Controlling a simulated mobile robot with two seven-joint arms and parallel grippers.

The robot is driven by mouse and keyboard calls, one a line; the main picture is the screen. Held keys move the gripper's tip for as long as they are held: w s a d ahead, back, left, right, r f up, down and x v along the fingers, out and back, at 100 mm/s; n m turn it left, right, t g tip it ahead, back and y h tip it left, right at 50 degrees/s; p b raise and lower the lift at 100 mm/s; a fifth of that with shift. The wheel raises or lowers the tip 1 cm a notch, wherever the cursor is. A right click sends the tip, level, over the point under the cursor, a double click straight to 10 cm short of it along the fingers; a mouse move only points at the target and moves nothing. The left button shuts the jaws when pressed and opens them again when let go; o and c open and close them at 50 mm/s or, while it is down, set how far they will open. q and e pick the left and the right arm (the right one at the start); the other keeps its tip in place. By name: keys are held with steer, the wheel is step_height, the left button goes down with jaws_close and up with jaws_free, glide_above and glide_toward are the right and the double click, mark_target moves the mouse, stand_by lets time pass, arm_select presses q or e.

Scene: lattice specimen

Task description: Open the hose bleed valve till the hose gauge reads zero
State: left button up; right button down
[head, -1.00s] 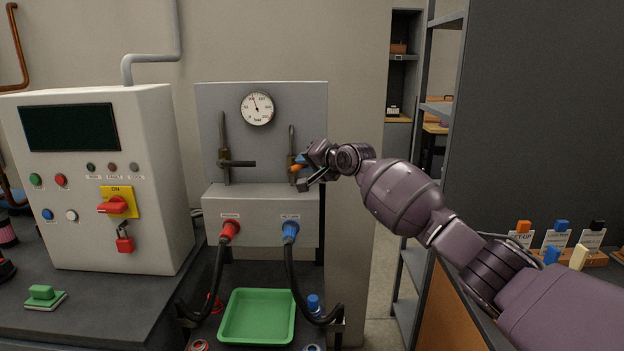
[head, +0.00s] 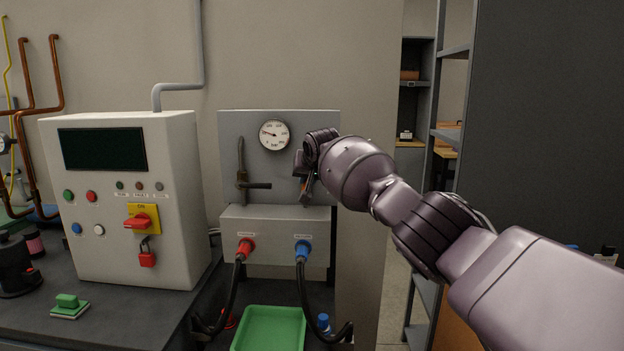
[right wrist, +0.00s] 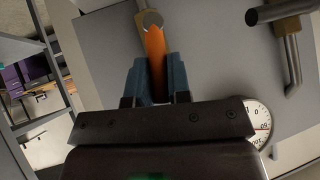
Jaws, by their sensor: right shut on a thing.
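The hose gauge (head: 275,135) is a round white dial on the grey upright panel (head: 304,123). Its needle points left and slightly up, off the lower end of the scale. Part of the dial also shows in the right wrist view (right wrist: 257,118). My right gripper (head: 307,181) is in front of the panel, below and right of the gauge. In the right wrist view its blue-grey fingers (right wrist: 157,66) are shut on the orange lever (right wrist: 154,42) of the hose bleed valve. The valve's brass-coloured body (right wrist: 149,19) shows beyond the lever. In the head view my gripper and arm mostly hide this valve. My left gripper is out of view.
A second valve with a dark lever (head: 257,186) is left on the panel. Hoses with red (head: 245,246) and blue (head: 302,250) connectors hang below, near a green tray (head: 268,327). A control cabinet (head: 180,225) stands left. Grey shelving (head: 448,95) stands right.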

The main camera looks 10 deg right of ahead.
steer(key=shift+w+a+n+g+h+b, duration=0.15)
steer(key=shift+a+n+g+h+b, duration=0.15)
steer(key=shift+a+n+h+b, duration=0.25)
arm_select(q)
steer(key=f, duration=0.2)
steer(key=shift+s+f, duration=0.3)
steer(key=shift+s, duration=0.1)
arm_select(e)
steer(key=shift+h, duration=0.25)
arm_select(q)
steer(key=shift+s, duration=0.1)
arm_select(e)
steer(key=c, duration=1.1)
jaws_free()
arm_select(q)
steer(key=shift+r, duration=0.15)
arm_select(e)
steer(key=shift+r, duration=0.1)
